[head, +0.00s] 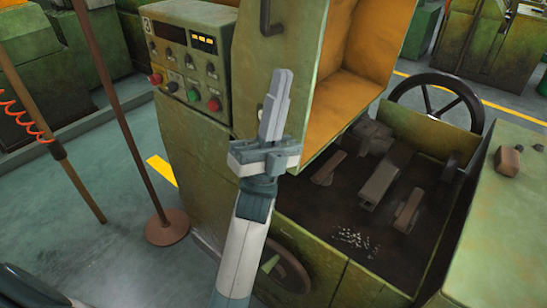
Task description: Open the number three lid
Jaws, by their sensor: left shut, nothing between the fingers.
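The machine with a "3" label (147,25) on its control box stands in the middle. Its lid (275,55), green outside and orange inside, is raised, and the dark compartment (340,215) under it is exposed. A dark handle (265,18) sits on the lid's green face near the top. My left gripper (281,80) is shut and empty, pointing up in front of the lid's green face. I cannot tell whether it touches the lid. My right gripper is not in view.
The control box (185,65) has buttons and displays. A brown pole on a round base (167,227) and another pole with a red coiled cord (70,170) stand at left. A black handwheel (438,95) is at right. Metal parts (378,185) lie in the compartment.

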